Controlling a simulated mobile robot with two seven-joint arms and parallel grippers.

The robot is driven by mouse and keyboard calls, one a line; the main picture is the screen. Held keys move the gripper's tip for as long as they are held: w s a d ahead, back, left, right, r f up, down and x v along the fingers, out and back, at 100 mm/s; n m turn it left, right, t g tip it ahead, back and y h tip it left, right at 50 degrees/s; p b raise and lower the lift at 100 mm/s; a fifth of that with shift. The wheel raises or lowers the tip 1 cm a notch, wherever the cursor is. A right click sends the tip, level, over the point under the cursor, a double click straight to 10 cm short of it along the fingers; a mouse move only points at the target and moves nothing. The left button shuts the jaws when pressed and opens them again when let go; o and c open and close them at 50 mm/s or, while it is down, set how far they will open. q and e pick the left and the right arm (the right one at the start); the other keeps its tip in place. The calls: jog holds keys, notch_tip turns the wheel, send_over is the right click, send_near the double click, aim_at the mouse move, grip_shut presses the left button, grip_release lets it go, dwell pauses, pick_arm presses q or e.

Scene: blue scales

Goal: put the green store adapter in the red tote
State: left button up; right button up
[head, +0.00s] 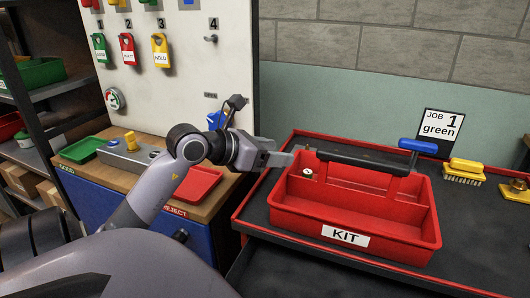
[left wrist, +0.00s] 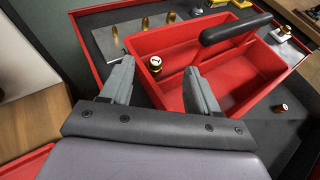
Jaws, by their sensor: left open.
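The red tote (head: 340,238), labelled KIT, stands on the dark bench top and also fills much of the left wrist view (left wrist: 253,88). A small brass adapter with a pale top (head: 308,172) is inside the tote at its left end; it also shows in the left wrist view (left wrist: 155,64). I cannot read its marking or confirm it is the green store one. My left gripper (head: 281,153) is open and empty above the tote's left end. In the left wrist view its fingertips (left wrist: 160,68) stand on either side of the adapter, apart from it. My right gripper is not in view.
The tote's black handle bar (head: 362,163) crosses above it. A blue-handled tool (head: 417,147), a yellow brush (head: 464,171) and a JOB 1 green card (head: 440,128) are behind and right. A red tray (head: 196,186) lies left. Another brass fitting (left wrist: 279,108) stands outside the tote.

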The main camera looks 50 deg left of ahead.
pick_arm(q)
jog(key=shift+v, duration=1.1)
